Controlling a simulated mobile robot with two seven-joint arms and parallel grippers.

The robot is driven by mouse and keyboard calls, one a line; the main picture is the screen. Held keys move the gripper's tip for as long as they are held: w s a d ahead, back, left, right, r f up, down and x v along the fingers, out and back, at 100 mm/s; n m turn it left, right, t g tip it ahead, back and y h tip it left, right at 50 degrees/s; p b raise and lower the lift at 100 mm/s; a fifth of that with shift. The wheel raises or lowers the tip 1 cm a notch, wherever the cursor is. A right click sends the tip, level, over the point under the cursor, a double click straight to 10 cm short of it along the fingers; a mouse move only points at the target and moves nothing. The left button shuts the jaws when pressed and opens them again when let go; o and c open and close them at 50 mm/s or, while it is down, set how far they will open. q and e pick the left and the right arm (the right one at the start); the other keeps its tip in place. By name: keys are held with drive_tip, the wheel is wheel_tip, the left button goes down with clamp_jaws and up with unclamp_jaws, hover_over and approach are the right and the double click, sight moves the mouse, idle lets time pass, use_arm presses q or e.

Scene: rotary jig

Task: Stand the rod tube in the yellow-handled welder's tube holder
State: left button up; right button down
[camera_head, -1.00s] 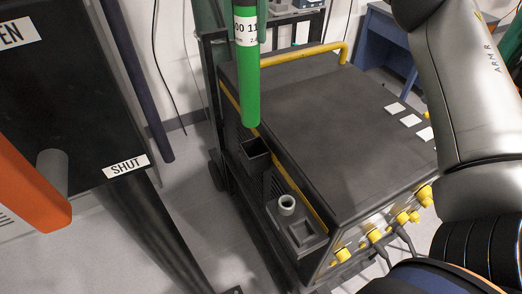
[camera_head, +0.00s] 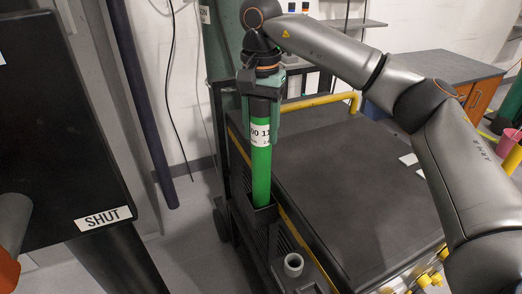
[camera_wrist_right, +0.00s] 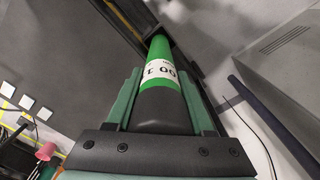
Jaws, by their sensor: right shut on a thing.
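The rod tube (camera_head: 262,172) is green with a white label and a dark upper end. It stands about upright in the head view, and its lower end is at the mouth of the black square tube holder (camera_head: 264,216). The end appears to be just inside, but the depth is hidden. The holder is on the side of the dark welder (camera_head: 350,165) with the yellow handle (camera_head: 318,101). My right gripper (camera_head: 262,112) is shut on the tube's upper part. The right wrist view shows the tube (camera_wrist_right: 165,75) between its green fingers. My left gripper is not in view.
A grey round cup (camera_head: 293,264) sits on the welder's side ledge in front of the holder. A black panel labelled SHUT (camera_head: 103,218) stands at the left, with a dark vertical pole (camera_head: 140,100) beside it. A wooden cabinet (camera_head: 480,95) is at the back right.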

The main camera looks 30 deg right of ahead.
sight(261, 147)
drive_tip(key=shift+f, duration=2.35)
drive_tip(key=shift+c, duration=1.4)
unclamp_jaws()
drive_tip(key=shift+f, duration=0.1)
wheel_tip(261, 147, up, 12)
drive_tip(key=shift+r+p, duration=0.1)
drive_tip(key=shift+p, duration=0.55)
